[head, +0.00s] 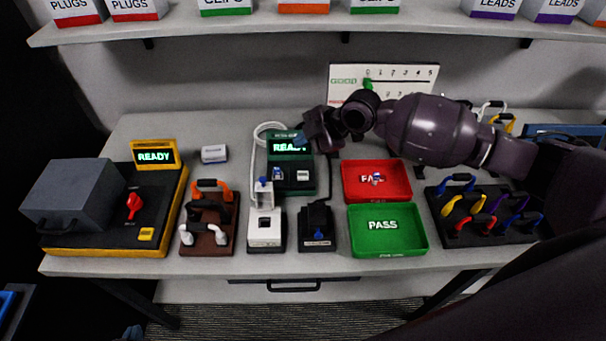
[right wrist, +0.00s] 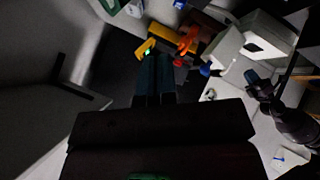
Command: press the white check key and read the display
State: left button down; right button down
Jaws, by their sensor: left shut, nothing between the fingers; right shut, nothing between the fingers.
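The green tester (head: 307,162) stands mid-table; its display (head: 290,147) is lit green and reads READY, its right end close behind my gripper. The white check key (head: 302,175) is on its front panel, right of a small blue-and-white piece (head: 277,173). My right gripper (head: 302,139) reaches in from the right, shut and empty, over the tester's upper part and apart from the key in the picture. Its shut fingers show in the right wrist view (right wrist: 155,75). A small dark-blue tip, apparently my left gripper (head: 133,332), shows at the bottom edge, shut.
A white fixture (head: 265,241) and black fixture (head: 317,243) stand before the tester, with a white cable (head: 256,145) looping at its left. Red FAIL (head: 407,194) and green PASS (head: 422,242) trays lie right. A yellow-edged station (head: 95,252), also reading READY, is left.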

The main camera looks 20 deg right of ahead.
jog(key=b, duration=0.5)
send_over(303, 176)
notch_tip(303, 176, down, 7)
jog(key=shift+f, duration=0.2)
jog(key=shift+f+b, duration=0.45)
jog(key=shift+f, duration=0.15)
jog(key=shift+r, duration=0.1)
dwell(0.4)
dwell(0.7)
jog(key=shift+f+b, duration=0.3)
jog(key=shift+f, duration=0.2)
